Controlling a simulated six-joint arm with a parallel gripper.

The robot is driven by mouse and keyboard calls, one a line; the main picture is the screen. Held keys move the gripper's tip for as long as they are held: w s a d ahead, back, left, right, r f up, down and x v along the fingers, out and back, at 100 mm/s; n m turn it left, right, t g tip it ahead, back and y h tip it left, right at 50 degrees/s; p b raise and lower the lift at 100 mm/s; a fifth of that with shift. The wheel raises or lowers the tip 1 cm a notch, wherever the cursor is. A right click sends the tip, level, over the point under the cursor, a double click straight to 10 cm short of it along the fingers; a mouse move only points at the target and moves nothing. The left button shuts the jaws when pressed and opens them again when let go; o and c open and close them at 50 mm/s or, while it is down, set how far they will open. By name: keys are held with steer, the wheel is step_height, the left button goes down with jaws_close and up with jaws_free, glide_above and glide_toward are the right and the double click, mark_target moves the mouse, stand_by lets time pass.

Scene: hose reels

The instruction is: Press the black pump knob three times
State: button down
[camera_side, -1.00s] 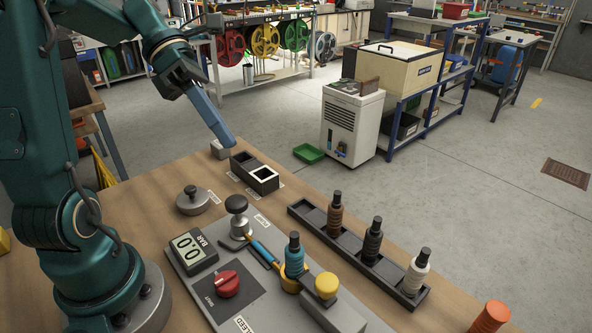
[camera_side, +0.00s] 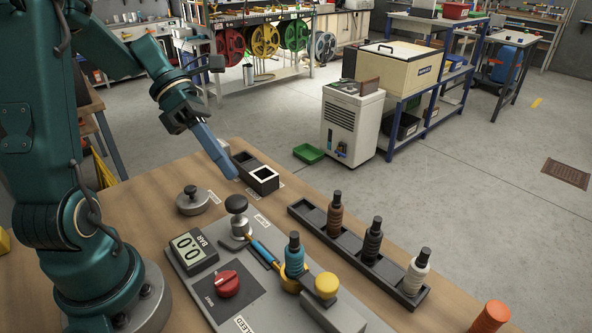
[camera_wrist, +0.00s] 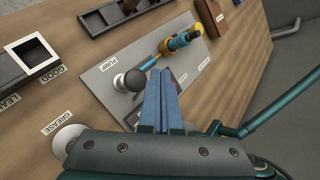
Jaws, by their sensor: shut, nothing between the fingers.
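The black pump knob (camera_side: 236,204) is a round ball on a silver base, standing at the back corner of the grey panel (camera_side: 262,318). In the wrist view the knob (camera_wrist: 135,80) is just left of my fingertips, beside the "PUMP" label. My gripper (camera_side: 234,176) has long blue fingers, shut together and empty. In the side view the fingertips are above and behind the knob, apart from it. The wrist view also shows the shut fingers (camera_wrist: 158,75) pointing at the panel. The gauge (camera_side: 190,246) on the panel reads 0.0 BAR.
A red dial (camera_side: 226,283), a teal fitting (camera_side: 294,256) on a hose and a yellow button (camera_side: 326,285) are on the panel. A grey lidded pot (camera_side: 193,201) stands left of the knob. A black two-cell box (camera_side: 262,178) is behind. A black rack (camera_side: 408,295) holds several fittings.

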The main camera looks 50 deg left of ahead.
mark_target(234, 200)
steer(key=shift+f, duration=1.6)
steer(key=shift+f, duration=0.15)
stand_by(0.8)
steer(key=shift+f, duration=0.25)
steer(key=shift+f, duration=1.3)
stand_by(1.2)
steer(key=shift+r, duration=1.75)
steer(key=shift+r, duration=2.5)
